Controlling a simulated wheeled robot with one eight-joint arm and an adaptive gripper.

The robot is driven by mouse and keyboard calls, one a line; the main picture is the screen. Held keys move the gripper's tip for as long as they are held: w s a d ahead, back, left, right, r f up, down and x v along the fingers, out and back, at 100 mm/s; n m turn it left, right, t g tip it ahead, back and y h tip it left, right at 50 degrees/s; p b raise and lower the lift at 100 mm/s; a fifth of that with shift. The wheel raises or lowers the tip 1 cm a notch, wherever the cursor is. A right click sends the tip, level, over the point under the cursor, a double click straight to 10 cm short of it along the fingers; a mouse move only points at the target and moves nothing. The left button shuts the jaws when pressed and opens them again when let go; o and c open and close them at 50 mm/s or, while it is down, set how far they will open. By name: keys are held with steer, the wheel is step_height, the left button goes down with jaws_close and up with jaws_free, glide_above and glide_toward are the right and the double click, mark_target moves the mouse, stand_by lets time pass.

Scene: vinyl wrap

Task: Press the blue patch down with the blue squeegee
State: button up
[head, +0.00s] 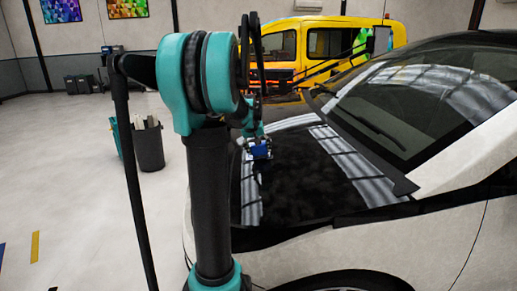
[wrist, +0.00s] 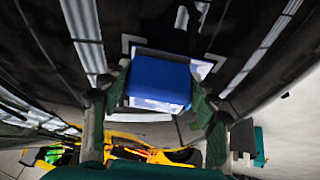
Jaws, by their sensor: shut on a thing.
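The blue squeegee (wrist: 160,80) is a blue block between the two green-grey fingers of my gripper (wrist: 160,88) in the wrist view. The gripper is shut on it. In the head view my gripper (head: 259,146) and the blue squeegee (head: 260,151) are over the black hood of the white car. A pale blue-white patch (wrist: 202,70) shows around the squeegee's edges, with light corner marks near it. The squeegee hides most of this patch. I cannot tell whether the squeegee touches it. In the head view I cannot make out the patch.
The glossy black hood (head: 310,185) carries bright ceiling reflections. The windshield (head: 400,105) rises to the right. A yellow vehicle (head: 330,42) stands behind. A dark bin (head: 149,147) is on the floor at left, and the floor (head: 90,200) there is mostly clear.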

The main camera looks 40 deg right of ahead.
steer(key=shift+f, duration=0.15)
steer(key=shift+d, duration=0.1)
steer(key=shift+w+d, duration=0.7)
steer(key=shift+w, duration=0.1)
steer(key=shift+w+d, duration=0.1)
steer(key=shift+w+d, duration=0.65)
steer(key=shift+w, duration=0.05)
steer(key=shift+w+d+r, duration=0.25)
steer(key=shift+w+d, duration=0.5)
steer(key=shift+w, duration=0.05)
steer(key=shift+w+d, duration=0.75)
steer(key=shift+w, duration=0.05)
